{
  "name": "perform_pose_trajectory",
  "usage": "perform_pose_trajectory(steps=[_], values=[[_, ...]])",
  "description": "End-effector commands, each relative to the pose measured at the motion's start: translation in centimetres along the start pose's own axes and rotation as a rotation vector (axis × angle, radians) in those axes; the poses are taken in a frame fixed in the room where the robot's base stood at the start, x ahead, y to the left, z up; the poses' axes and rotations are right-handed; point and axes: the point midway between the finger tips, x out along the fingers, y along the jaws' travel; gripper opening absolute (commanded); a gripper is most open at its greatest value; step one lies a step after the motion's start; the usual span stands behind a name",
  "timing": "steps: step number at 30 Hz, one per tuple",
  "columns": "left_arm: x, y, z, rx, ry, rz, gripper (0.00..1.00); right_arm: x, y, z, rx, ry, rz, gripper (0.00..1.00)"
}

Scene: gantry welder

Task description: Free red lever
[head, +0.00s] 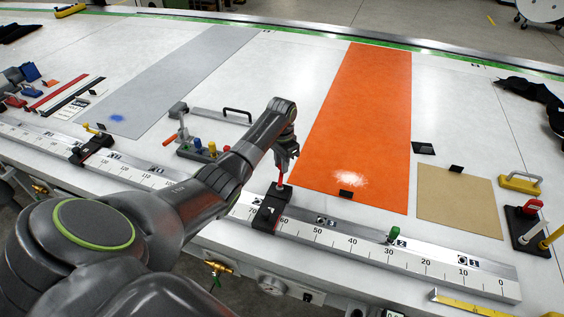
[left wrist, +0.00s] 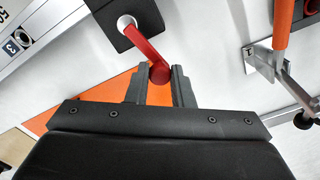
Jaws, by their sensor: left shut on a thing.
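The red lever (left wrist: 147,50) sits on a black clamp block (left wrist: 127,24) on the ruler rail. In the left wrist view its rounded free end lies between the two fingers of my left gripper (left wrist: 158,80), which is shut on it. In the head view the lever (head: 279,184) shows as a small red piece above the block (head: 268,213), and my left gripper (head: 283,171) reaches down to it from above. The fingertips are small and partly hidden there. My right gripper is not seen.
The ruler rail (head: 375,250) runs along the front edge, with another black block (head: 95,150) to the left and a green knob (head: 393,234) to the right. An orange sheet (head: 358,120) lies behind the lever. An orange-handled tool (left wrist: 283,25) lies nearby.

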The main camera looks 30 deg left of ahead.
Motion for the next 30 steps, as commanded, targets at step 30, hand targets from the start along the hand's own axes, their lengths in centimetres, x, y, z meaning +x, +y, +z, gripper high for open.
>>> perform_pose_trajectory(steps=[30], values=[[-0.1,-1.8,4.3,-0.840,0.003,-0.001,0.00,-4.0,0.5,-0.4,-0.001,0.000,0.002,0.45]])
